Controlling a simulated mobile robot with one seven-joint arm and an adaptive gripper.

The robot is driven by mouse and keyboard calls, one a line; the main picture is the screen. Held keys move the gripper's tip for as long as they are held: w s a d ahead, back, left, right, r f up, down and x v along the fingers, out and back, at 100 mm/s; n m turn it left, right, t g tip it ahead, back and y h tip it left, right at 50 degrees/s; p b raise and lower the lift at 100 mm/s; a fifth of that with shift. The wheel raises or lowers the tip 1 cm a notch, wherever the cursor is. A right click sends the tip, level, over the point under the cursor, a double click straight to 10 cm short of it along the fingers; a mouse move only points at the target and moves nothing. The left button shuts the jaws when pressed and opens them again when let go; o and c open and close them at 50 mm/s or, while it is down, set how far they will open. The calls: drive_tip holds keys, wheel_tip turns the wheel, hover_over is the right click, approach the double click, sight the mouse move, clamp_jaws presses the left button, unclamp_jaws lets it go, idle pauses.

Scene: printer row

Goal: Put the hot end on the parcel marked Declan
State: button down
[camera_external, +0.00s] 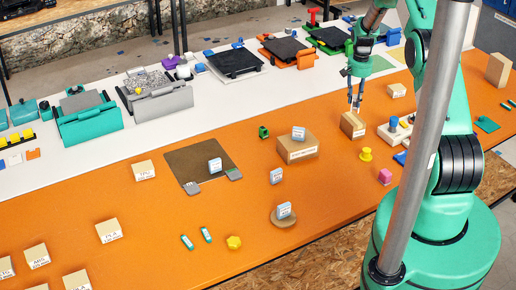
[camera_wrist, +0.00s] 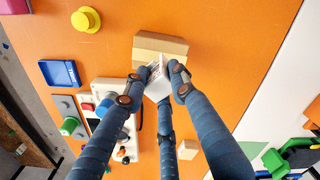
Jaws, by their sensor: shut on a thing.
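My gripper (camera_external: 356,104) is shut on a small whitish piece with faint markings, which shows between the fingertips in the wrist view (camera_wrist: 157,82). I cannot tell for sure that it is the hot end. The gripper is above a small cardboard parcel (camera_external: 352,125) with a white label; in the wrist view this parcel (camera_wrist: 160,44) is just beyond the fingertips. I cannot tell whether the held piece touches it. A larger labelled parcel (camera_external: 296,151) stands to the left with a white-and-blue card on top. I cannot read a name on either label.
A yellow knob-like piece (camera_external: 365,154), a white block with coloured parts (camera_external: 393,136) and a pink block (camera_external: 385,176) are near the gripper. Another parcel (camera_external: 397,90) stands behind. Orange table (camera_external: 320,225) is clear at the front.

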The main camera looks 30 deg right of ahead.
sight(355, 105)
drive_tip(key=shift+f+p, duration=0.4)
drive_tip(key=shift+f, duration=1.35)
drive_tip(key=shift+f, duration=0.15)
drive_tip(key=c, duration=1.4)
unclamp_jaws()
wheel_tip(355, 105, up, 12)
drive_tip(key=shift+r+b, duration=0.2)
drive_tip(key=shift+b, duration=0.7)
drive_tip(key=shift+r, duration=0.1)
